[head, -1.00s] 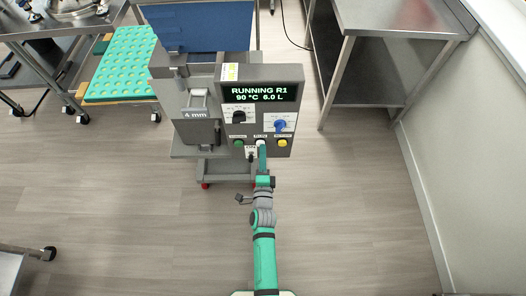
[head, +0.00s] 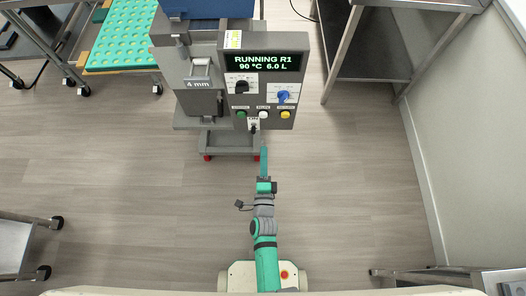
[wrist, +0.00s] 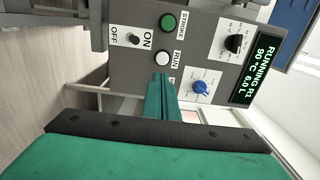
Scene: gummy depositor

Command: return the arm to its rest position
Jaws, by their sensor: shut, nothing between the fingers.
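My gripper (head: 264,150) is shut and empty at the end of my green and grey arm. In the head view it stands below the depositor's control panel (head: 233,103), apart from it, with the arm stretched forward over the floor. In the wrist view the shut green fingers (wrist: 160,76) point at the panel, near the white RUN button (wrist: 163,58). The screen (head: 263,62) reads RUNNING R1, 90 °C, 6.0 L. The blue knob (head: 283,97), the black knob (head: 242,87), the green button (head: 241,114) and the ON/OFF switch (wrist: 135,39) are in plain view.
A green mould tray (head: 123,38) lies at the upper left. A steel table (head: 350,50) stands at the upper right, and a wall (head: 460,140) runs along the right. Cart corners (head: 30,245) show at lower left. The floor (head: 345,185) around my arm is clear.

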